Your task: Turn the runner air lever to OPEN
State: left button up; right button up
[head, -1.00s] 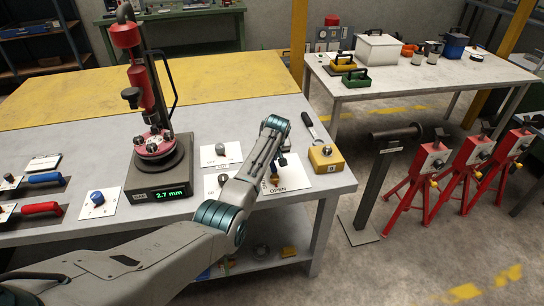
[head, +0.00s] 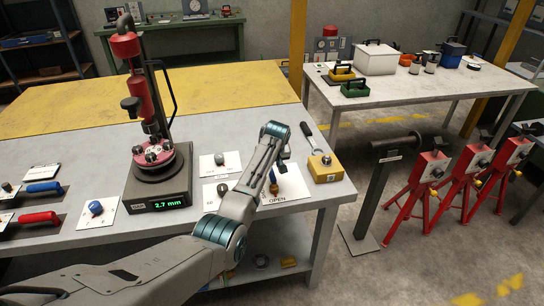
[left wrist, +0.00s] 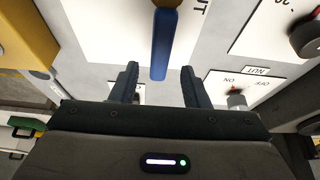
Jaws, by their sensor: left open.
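The runner air lever (head: 274,188) has a blue handle and stands on a white plate (head: 299,195) marked OPEN at the front right of the table. In the left wrist view the blue handle (left wrist: 160,45) runs down from a brown base at the top edge. My left gripper (left wrist: 159,75) is open. The handle's free end shows between its two fingertips, with a gap on either side; I cannot tell how deep it sits. In the head view my forearm partly covers the plate and the fingers are hard to make out. My right gripper is in neither view.
The yellow mat (head: 230,105) behind is clear.

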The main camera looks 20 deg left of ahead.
aim_at(273, 177)
pick_arm(q)
jog(key=b+v, duration=0.2)
jog(key=v, duration=0.7)
jog(key=shift+f, duration=0.1)
